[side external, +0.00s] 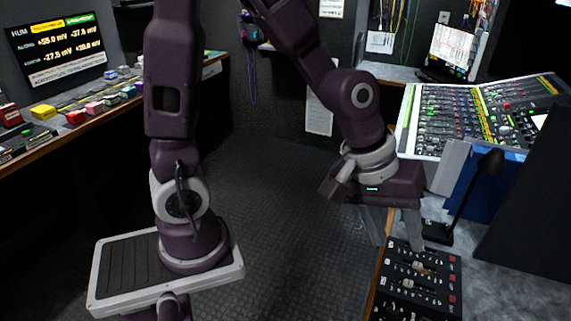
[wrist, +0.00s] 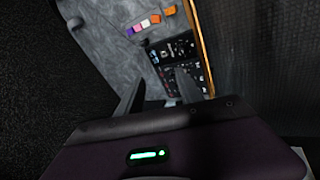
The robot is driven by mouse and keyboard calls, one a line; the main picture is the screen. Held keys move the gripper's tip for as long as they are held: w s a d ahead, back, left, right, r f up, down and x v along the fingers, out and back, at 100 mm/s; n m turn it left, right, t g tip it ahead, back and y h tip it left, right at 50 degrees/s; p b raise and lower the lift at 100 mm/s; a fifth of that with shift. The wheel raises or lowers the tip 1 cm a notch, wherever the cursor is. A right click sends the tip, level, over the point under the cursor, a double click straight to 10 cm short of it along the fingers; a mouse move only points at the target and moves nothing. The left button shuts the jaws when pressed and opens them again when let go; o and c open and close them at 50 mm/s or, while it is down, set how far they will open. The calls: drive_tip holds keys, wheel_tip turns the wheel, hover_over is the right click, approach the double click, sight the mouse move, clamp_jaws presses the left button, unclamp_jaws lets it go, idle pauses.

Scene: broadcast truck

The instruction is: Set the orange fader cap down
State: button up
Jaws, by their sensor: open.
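My gripper (side external: 394,238) is open, its two fingers pointing down above the far end of a black fader panel (side external: 432,302). In the wrist view my gripper (wrist: 158,84) shows its fingers apart, with no cap visible between them. The fader panel (wrist: 172,50) lies beyond the fingers there. Past it is a row of small coloured caps, with an orange cap (wrist: 155,19) at one end. A separate orange piece (wrist: 169,11) lies beside the row. I cannot tell which is the task's cap. A small tan-orange spot (side external: 421,270) shows on the panel in the side view.
A black gooseneck microphone (side external: 486,165) stands right of my gripper. A large mixing console (side external: 460,115) is behind it. The grey desk top (side external: 510,275) is bare at the right. The desk's wooden edge (side external: 380,275) runs along the panel's left, with open floor beyond.

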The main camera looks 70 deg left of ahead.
drive_tip(key=s+a+r+m+y, duration=0.1)
drive_tip(key=s+a+r+m, duration=0.2)
drive_tip(key=s, duration=0.4)
drive_tip(key=s+a+r+m+t+y, duration=0.1)
drive_tip(key=s+a+r+m, duration=0.3)
drive_tip(key=s+a+r, duration=0.2)
drive_tip(key=shift+s+a+r+t+y, duration=0.25)
drive_tip(key=shift+s+a+t+y, duration=0.05)
drive_tip(key=shift+s+a, duration=0.8)
